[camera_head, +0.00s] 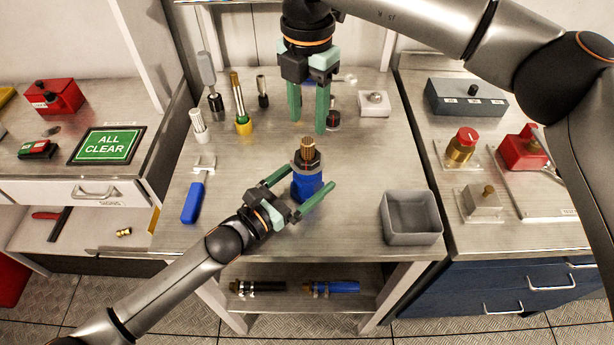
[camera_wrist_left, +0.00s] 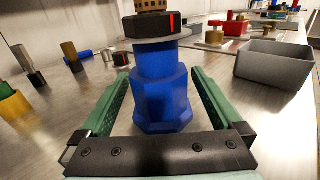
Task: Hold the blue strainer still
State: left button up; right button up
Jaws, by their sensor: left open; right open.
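The blue strainer (camera_head: 307,186) stands upright on the metal bench, with a dark collar and a brass-coloured top (camera_head: 307,149). In the left wrist view the blue strainer (camera_wrist_left: 162,95) stands between the two green fingers. My left gripper (camera_head: 300,193) is open around its blue body, one finger on each side, with gaps visible in the wrist view. My right gripper (camera_head: 308,124) is open and empty, pointing down above the bench behind the strainer.
A grey open bin (camera_head: 411,238) stands at the bench's right front. A blue-handled tool (camera_head: 193,203) lies at left. Several small tools stand at the back left, among them a yellow-based one (camera_head: 243,126). A white block (camera_head: 374,104) sits at the back right.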

pick_arm(q)
grip_shut()
dwell(1.6)
dwell(0.5)
jog(key=shift+c, duration=0.2)
grip_release()
grip_shut()
dwell(0.8)
dwell(1.0)
